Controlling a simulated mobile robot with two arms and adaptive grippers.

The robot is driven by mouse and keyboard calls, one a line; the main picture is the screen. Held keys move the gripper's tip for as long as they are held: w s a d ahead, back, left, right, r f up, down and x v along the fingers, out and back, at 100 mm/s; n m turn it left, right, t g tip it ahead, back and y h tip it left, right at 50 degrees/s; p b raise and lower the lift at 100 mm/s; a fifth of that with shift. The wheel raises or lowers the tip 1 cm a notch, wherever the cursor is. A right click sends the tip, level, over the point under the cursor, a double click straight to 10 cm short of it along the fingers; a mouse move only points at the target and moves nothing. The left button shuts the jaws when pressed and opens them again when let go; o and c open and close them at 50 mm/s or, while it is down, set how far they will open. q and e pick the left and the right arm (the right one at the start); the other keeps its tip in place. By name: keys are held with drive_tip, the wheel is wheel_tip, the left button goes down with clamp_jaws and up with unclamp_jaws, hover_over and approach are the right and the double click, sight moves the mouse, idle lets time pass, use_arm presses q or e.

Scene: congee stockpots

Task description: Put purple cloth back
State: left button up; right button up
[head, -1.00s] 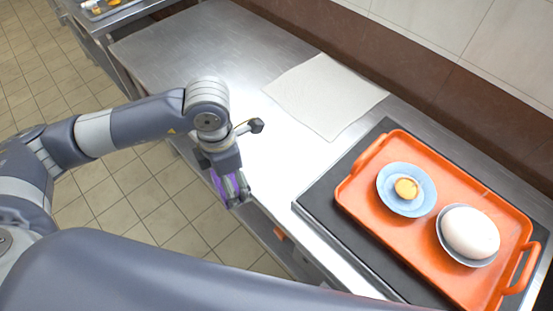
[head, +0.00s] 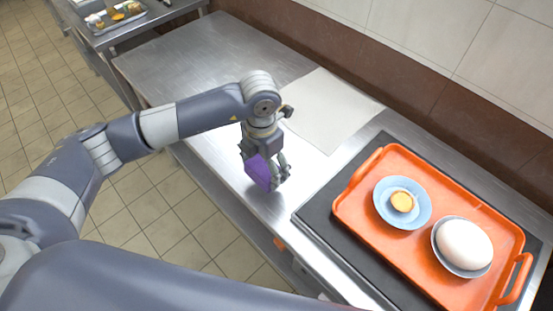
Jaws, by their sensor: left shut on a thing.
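The purple cloth (head: 259,173) is folded or bunched in my left gripper (head: 266,176). The gripper is shut on it and points down over the front part of the steel counter (head: 222,52), left of the orange tray. Part of the cloth is hidden by the fingers. I cannot tell whether the cloth touches the counter. A flat white cloth or mat (head: 335,106) lies on the counter behind and right of the gripper. My right gripper is not in view.
An orange tray (head: 345,211) on a black mat (head: 312,213) holds a blue saucer (head: 416,214) with a small yellow item and a bowl with a white egg-like thing (head: 464,244). The counter's left end is clear. A food tray (head: 131,19) stands far left.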

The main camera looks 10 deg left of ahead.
use_arm(q)
drive_tip(key=w, duration=0.1)
drive_tip(key=w+d, duration=0.2)
drive_tip(key=shift+w+f+p, duration=0.1)
drive_tip(key=shift+w+p, duration=0.2)
drive_tip(key=shift+p, duration=0.05)
drive_tip(key=shift+w+d+f, duration=0.1)
drive_tip(key=shift+w+f, duration=0.05)
drive_tip(key=shift+w, duration=0.15)
wheel_tip(320, 180, down, 3)
drive_tip(key=shift+s+r+p, duration=0.1)
drive_tip(key=shift+r+p, duration=0.1)
drive_tip(key=shift+p, duration=0.55)
drive_tip(key=shift+f, duration=0.35)
drive_tip(key=shift+f, duration=0.15)
drive_tip(key=shift+f+b, duration=0.15)
drive_tip(key=shift+b, duration=0.15)
drive_tip(key=o, duration=1)
drive_tip(key=shift+o, duration=0.2)
